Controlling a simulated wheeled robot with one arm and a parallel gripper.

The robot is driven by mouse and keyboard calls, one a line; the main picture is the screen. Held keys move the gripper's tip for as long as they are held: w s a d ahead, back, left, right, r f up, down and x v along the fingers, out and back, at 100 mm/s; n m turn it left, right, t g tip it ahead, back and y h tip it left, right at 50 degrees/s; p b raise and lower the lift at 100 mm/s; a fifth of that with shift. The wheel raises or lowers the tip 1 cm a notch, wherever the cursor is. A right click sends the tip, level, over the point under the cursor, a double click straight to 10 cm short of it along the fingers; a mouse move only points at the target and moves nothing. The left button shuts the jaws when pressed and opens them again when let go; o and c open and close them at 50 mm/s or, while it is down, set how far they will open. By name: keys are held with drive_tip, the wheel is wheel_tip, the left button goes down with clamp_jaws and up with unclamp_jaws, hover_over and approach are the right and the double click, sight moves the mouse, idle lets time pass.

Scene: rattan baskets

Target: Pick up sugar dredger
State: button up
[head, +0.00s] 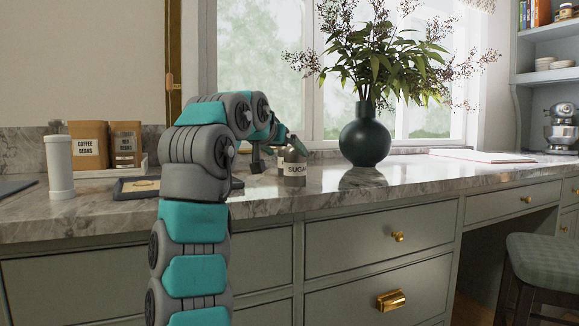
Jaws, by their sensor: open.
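The sugar dredger (294,169) is a small grey-brown container with a pale label reading "SUGA", the rest of the word being hard to make out. It stands upright on the marble counter in the head view. My gripper (276,156) is open at the end of my teal and grey arm, close to the dredger's upper left. One finger hangs to the left of it and the other is near its top. I cannot tell whether a finger touches it.
A dark round vase (364,141) with leafy branches stands to the right. A dark tray (136,188), a white cylinder (60,167) and coffee bags (88,146) are to the left. Marble counter (420,172) is free right of the vase.

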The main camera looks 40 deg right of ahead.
sight(295, 159)
drive_tip(key=shift+s+x, duration=0.2)
drive_tip(key=shift+x, duration=3.3)
drive_tip(key=shift+f, duration=0.1)
drive_tip(key=shift+c, duration=0.4)
drive_tip(key=c, duration=1.4)
